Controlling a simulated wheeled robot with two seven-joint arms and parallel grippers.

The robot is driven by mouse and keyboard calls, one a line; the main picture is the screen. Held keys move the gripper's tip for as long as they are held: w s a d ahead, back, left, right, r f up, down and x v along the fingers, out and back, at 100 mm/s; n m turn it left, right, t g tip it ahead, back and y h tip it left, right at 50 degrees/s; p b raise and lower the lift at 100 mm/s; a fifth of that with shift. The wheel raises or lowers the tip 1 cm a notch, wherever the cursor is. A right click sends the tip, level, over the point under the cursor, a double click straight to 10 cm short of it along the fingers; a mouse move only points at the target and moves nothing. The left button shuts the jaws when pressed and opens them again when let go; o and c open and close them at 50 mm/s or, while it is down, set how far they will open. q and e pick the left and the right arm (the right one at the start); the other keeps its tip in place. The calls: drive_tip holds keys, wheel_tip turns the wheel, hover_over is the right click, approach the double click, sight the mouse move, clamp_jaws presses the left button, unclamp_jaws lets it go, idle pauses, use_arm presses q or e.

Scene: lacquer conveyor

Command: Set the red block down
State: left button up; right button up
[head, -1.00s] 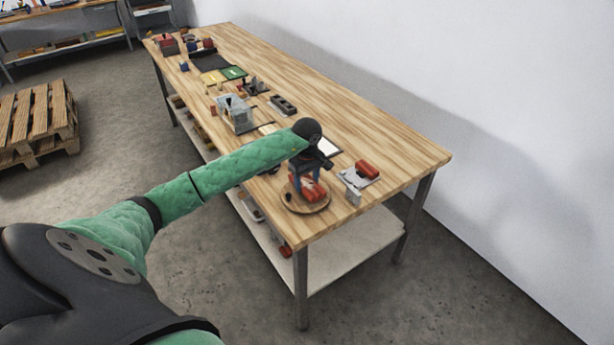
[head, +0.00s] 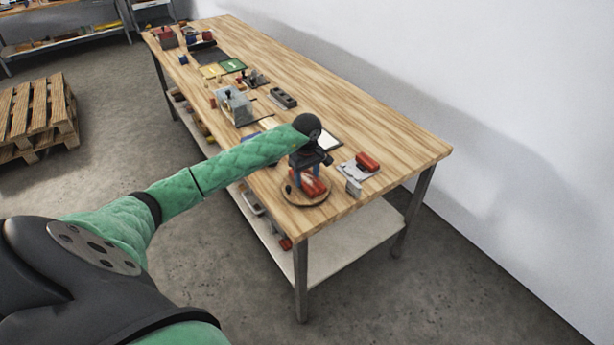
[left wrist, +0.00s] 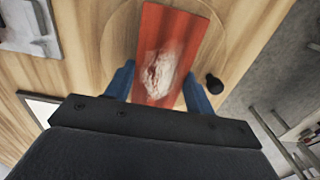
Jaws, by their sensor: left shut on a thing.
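The red block (head: 314,186) is at the round wooden board (head: 305,203) near the table's front end. In the left wrist view the red block (left wrist: 182,28) has a pale, worn patch on its upper face, and the round board (left wrist: 117,50) shows beneath it. My left gripper (head: 308,176) points down with its blue fingers on either side of the block, shut on it. In the left wrist view the fingers (left wrist: 156,88) flank the block. I cannot tell whether the block touches the board. My right gripper is not in view.
A small dark knob (left wrist: 214,84) stands on the board beside the block. A grey stand (head: 355,180) with another red piece (head: 367,161) is to the right. A grey metal box (head: 235,106) and several small items lie farther back.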

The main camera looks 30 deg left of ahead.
sight(307, 179)
use_arm(q)
drive_tip(key=shift+f, duration=0.3)
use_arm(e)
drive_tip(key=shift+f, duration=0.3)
use_arm(q)
drive_tip(key=o, duration=1.2)
drive_tip(key=shift+b, duration=0.3)
wheel_tip(307, 179, up, 7)
drive_tip(key=b, duration=0.3)
drive_tip(key=shift+w+f, duration=0.1)
drive_tip(key=shift+f, duration=0.1)
drive_tip(key=shift+r, duration=0.6)
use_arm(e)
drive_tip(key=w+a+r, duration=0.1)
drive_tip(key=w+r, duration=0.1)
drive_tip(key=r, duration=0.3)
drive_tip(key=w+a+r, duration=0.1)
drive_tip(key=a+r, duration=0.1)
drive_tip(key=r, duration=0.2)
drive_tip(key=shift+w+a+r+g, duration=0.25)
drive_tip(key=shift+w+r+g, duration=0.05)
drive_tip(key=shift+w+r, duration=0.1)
